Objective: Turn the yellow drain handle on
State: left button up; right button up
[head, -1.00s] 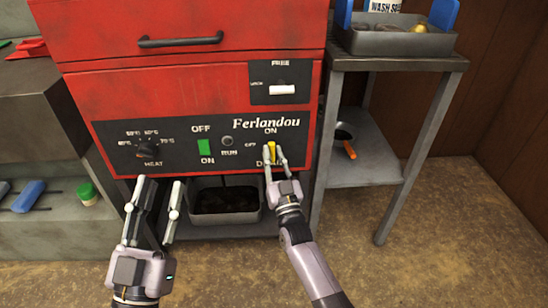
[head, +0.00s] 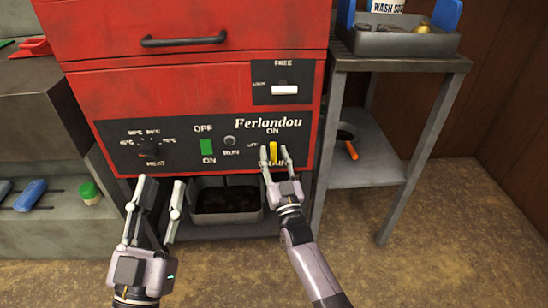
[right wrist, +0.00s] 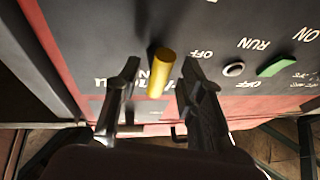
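The yellow drain handle (head: 273,152) sticks out of the black control panel (head: 180,146) under the "ON" label, above the word "DRAIN". It stands upright in the head view. My right gripper (head: 275,156) is open, with one finger on each side of the handle. In the right wrist view the handle (right wrist: 161,73) lies between the parted fingers, with a visible gap on both sides. My left gripper (head: 160,190) is open and empty, below the panel's left part and in front of the machine.
The panel also has a green switch (head: 207,147), a heat knob (head: 150,147) and a white lever (head: 285,89). A dark tray (head: 226,205) sits under the machine. A metal side table (head: 395,62) stands to the right.

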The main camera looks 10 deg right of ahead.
jog(key=v, duration=1.2)
